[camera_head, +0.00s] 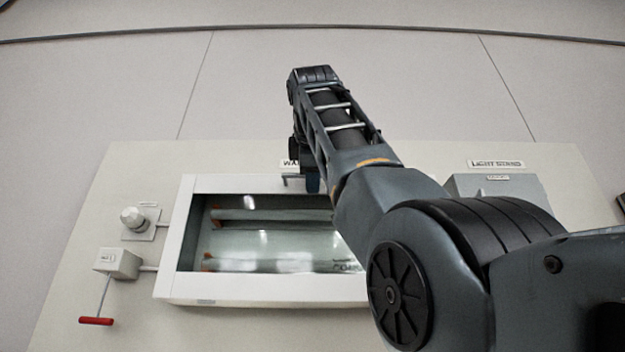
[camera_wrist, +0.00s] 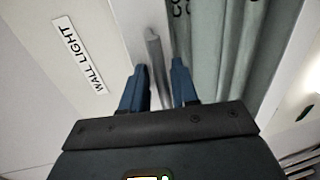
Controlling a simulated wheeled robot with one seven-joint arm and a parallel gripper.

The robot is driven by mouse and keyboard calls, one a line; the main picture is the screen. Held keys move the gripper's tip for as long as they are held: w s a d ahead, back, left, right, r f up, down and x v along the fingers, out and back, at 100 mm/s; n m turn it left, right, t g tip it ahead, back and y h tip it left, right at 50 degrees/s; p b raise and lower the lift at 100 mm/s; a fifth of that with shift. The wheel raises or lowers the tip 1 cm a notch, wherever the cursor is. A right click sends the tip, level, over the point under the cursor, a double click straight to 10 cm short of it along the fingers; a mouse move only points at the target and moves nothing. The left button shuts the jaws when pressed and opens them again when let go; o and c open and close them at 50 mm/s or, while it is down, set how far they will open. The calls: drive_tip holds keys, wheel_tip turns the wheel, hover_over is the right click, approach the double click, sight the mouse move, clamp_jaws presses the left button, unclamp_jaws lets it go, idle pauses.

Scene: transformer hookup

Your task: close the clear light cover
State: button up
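The wall light is a white-framed box (camera_head: 171,240) on the panel, with tubes (camera_head: 250,216) inside. The clear light cover (camera_head: 300,240) shows as a glassy pane with bright reflections and partly hidden dark lettering. I cannot tell whether it sits flush in the frame. My gripper (camera_wrist: 160,78) is at the frame's upper edge, with its two blue fingers apart. In the head view my arm hides most of the gripper and the box's right part.
A "WALL LIGHT" label (camera_wrist: 80,55) is beside the gripper. Left of the box are a round knob (camera_head: 132,218) and a small switch box (camera_head: 117,262) with a red-handled lever (camera_head: 96,321). A grey box (camera_head: 500,186) under a "LIGHT" label stands at right, partly behind my arm.

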drive_tip(key=shift+s, duration=0.1)
drive_tip(key=shift+s, duration=0.25)
drive_tip(key=s+r+b, duration=0.1)
drive_tip(key=s+b, duration=0.2)
drive_tip(key=s, duration=0.4)
drive_tip(key=shift+r, duration=0.2)
drive_tip(key=shift+s, duration=0.1)
